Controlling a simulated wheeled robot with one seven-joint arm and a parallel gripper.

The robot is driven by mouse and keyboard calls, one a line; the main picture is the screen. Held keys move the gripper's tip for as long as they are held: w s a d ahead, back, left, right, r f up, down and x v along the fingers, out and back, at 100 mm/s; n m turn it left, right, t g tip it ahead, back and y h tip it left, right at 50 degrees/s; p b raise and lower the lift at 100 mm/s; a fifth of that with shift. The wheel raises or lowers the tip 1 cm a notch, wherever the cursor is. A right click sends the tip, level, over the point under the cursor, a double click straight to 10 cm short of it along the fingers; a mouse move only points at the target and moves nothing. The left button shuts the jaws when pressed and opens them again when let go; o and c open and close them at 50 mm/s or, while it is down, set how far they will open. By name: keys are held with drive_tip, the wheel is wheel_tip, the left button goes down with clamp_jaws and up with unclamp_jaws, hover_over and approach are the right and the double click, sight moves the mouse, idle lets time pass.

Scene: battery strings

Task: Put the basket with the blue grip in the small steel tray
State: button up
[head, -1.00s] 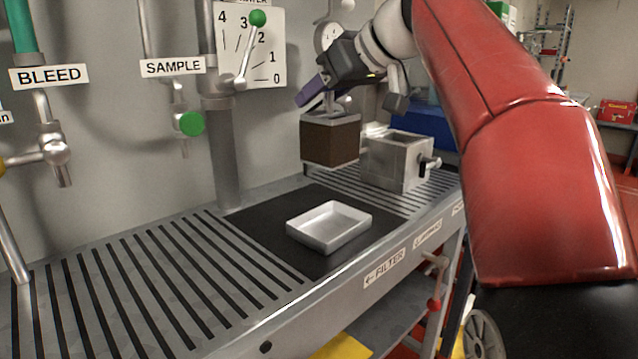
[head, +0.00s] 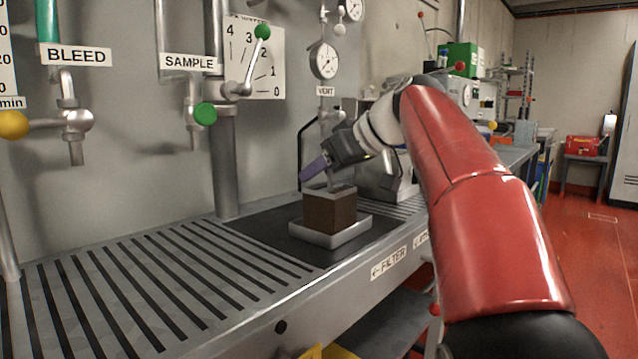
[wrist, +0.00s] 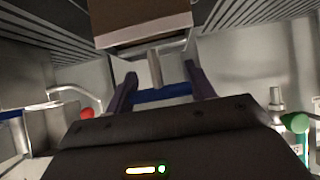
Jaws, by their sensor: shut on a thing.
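The basket (head: 328,213) is a brown box with a grey top rim and a post rising from it. It stands upright within the outline of the small steel tray (head: 345,237) in the head view. Its lower edge is behind the tray's front wall, so I cannot tell whether it touches the floor. My gripper (head: 318,170) is tilted above the basket. In the wrist view its two purple fingers (wrist: 160,90) are shut on the blue grip (wrist: 163,96). The basket (wrist: 140,25) also shows at the top there.
The tray sits on a black mat (head: 265,232) on the slotted bench. A steel box (head: 385,175) stands behind, partly hidden by my arm. The wall carries a sample valve with a green knob (head: 205,114) and a vent gauge (head: 324,60). The slotted bench left of the mat is clear.

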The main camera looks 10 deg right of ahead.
drive_tip(key=shift+f, duration=0.15)
drive_tip(key=o, duration=1.4)
drive_tip(key=shift+s+d+r, duration=0.15)
drive_tip(key=shift+d+r, duration=0.05)
drive_tip(key=shift+r, duration=0.2)
drive_tip(key=p+v, duration=0.2)
drive_tip(key=v, duration=0.9)
drive_tip(key=shift+s+d, duration=0.15)
